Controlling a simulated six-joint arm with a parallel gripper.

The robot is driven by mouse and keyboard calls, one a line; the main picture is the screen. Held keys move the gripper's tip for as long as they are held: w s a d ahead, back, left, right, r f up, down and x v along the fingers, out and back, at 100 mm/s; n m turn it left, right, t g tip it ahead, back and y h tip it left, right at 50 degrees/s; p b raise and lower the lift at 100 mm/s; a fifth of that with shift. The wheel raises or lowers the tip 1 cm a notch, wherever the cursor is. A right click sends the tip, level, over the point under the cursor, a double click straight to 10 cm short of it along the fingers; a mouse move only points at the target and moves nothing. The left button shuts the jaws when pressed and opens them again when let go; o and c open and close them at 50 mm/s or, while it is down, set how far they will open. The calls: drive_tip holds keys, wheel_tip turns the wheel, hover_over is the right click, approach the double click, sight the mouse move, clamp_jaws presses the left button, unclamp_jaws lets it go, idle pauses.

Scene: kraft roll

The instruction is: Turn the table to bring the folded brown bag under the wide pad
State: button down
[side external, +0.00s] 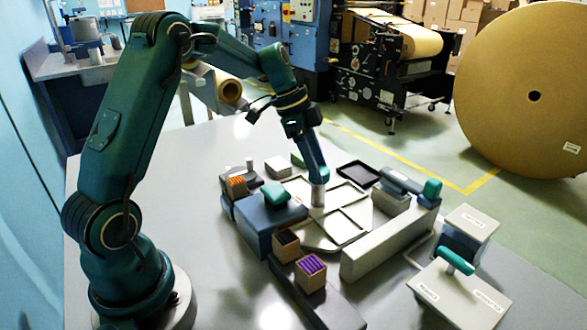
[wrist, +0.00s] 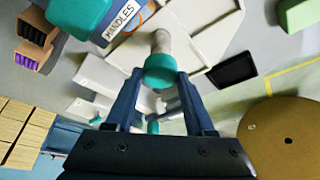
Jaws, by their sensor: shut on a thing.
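The turntable (side external: 315,238) is a pale flat plate with raised rims marking off compartments; part of it also shows in the wrist view (wrist: 205,30). My gripper (side external: 318,186) reaches down over its middle. In the wrist view my gripper (wrist: 160,80) has its two blue fingers closed on a teal-capped grey post (wrist: 160,68) that stands on the plate. I cannot make out a folded brown bag on the plate in either view. I cannot tell which part is the wide pad.
A blue block with a teal top (side external: 275,193) stands left of the plate. A long grey block (side external: 385,245) stands to its right. Small boxes with orange (side external: 237,186) and purple (side external: 311,271) contents are nearby. A black tray (side external: 358,174) lies behind. Labelled grey blocks (side external: 450,290) stand front right.

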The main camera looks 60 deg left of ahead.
idle(0.3)
drive_tip(key=shift+c, duration=1.3)
unclamp_jaws()
drive_tip(key=v, duration=0.5)
